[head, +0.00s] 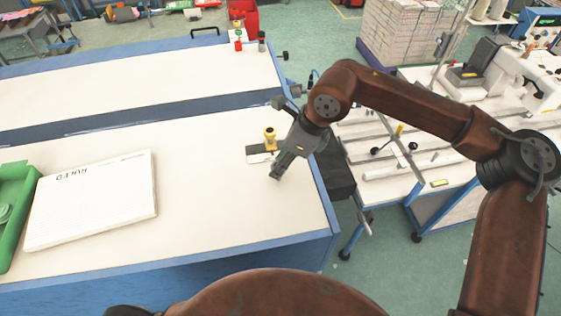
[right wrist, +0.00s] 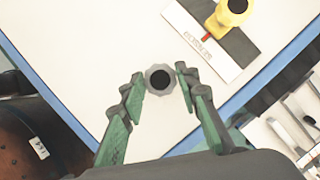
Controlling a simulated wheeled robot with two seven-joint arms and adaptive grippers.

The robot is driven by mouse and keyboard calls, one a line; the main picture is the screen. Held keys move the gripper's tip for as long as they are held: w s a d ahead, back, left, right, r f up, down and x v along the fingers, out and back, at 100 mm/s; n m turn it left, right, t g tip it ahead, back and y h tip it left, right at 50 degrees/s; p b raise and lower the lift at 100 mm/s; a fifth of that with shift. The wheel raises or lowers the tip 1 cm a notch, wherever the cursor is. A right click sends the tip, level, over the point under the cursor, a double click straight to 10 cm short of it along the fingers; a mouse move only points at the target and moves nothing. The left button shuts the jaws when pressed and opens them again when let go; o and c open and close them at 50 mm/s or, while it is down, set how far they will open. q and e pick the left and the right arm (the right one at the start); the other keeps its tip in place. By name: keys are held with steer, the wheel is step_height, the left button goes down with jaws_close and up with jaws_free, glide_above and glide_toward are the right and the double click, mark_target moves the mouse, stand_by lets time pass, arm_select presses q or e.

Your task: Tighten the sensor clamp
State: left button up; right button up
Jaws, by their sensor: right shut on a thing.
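My right gripper (head: 278,174) reaches down over the right part of the white table. In the right wrist view its two green-padded fingers (right wrist: 160,82) are closed in on a round grey knob with a dark centre (right wrist: 160,68), one finger on each side. I take this knob to be part of the sensor clamp. Beyond it is a yellow fitting (head: 270,134) on a black and white plate (head: 256,158); the yellow fitting also shows in the right wrist view (right wrist: 236,8), with a red pointer beside printed lettering. In the head view the knob is hidden by the gripper. My left gripper is not in view.
A white ruled pad or box (head: 95,200) lies on the left of the table, beside a green tray (head: 12,225). The table's blue edge (head: 322,190) runs close to my right gripper. A machine bench (head: 400,160) stands to the right. The table's middle is clear.

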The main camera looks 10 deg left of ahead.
steer(key=c, duration=0.3)
steer(key=shift+f+m+b, duration=0.15)
steer(key=shift+m+b, duration=0.45)
steer(key=shift+b, duration=0.3)
steer(key=m+t+h+b, duration=0.1)
steer(key=m+t+b, duration=0.1)
steer(key=m+b, duration=0.2)
steer(key=shift+s+a+m+b, duration=0.1)
steer(key=shift+m+b, duration=0.3)
steer(key=shift+b, duration=0.55)
steer(key=m+t+b, duration=0.1)
steer(key=m+b, duration=0.1)
steer(key=shift+s+m+h, duration=0.1)
steer(key=shift+m+h, duration=0.3)
steer(key=m+b, duration=0.1)
steer(key=m, duration=0.1)
steer(key=shift+a+m+t+h+b, duration=0.1)
steer(key=shift+m+t+h+b, duration=0.2)
steer(key=shift+m+h, duration=0.1)
steer(key=m+h+b, duration=0.1)
steer(key=m, duration=0.1)
steer(key=shift+m, duration=0.3)
steer(key=m+h, duration=0.1)
steer(key=m, duration=0.2)
steer(key=shift+a+b, duration=0.15)
steer(key=shift+b, duration=0.15)
steer(key=shift+m+h, duration=0.7)
steer(key=shift+m, duration=0.9)
